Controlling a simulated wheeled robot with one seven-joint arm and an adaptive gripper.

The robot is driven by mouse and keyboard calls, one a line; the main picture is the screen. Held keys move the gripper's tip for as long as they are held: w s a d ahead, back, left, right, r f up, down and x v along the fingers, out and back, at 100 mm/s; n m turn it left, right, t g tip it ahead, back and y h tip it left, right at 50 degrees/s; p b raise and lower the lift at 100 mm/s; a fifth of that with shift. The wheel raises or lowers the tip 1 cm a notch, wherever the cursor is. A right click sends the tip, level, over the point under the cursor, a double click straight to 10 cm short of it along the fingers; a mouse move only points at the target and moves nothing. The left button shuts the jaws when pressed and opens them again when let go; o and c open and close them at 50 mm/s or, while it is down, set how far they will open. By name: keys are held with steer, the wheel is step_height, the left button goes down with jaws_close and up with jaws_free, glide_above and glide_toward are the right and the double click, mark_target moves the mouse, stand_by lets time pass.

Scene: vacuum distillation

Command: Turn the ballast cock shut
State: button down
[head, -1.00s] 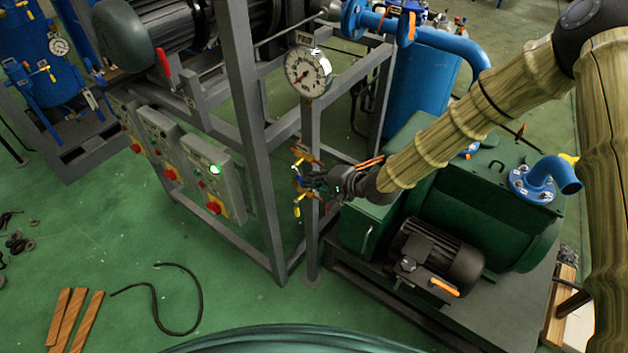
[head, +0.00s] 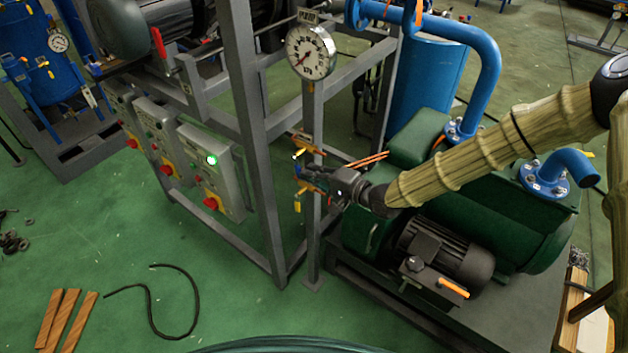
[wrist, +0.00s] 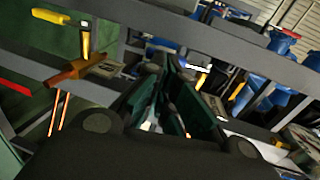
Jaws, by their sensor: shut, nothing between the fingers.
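Small brass cocks sit on the grey post below the round gauge (head: 311,52). In the head view, an upper brass fitting (head: 307,143) has a short yellow lever (head: 297,156) beside it, and another yellow lever (head: 297,207) hangs lower down. I cannot tell which one is the ballast cock. My gripper (head: 305,178) is at the post between these levers, shut with nothing held. In the wrist view its dark fingers (wrist: 168,88) point ahead. A brass cock body (wrist: 76,71) and yellow handle (wrist: 50,16) lie left of the fingers, apart from them. Contact at the post is unclear.
The grey frame (head: 252,130) stands left of the post, carrying switch boxes (head: 211,172) with a lit green lamp. The green pump (head: 520,215) with its dark motor (head: 445,250) is at right, under my arm. Wooden strips (head: 65,318) and a black hose (head: 152,300) lie on the floor.

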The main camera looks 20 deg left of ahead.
steer(key=shift+w+a+f+y+b, duration=0.15)
steer(key=shift+a+f+y+b, duration=0.3)
steer(key=shift+b, duration=0.8)
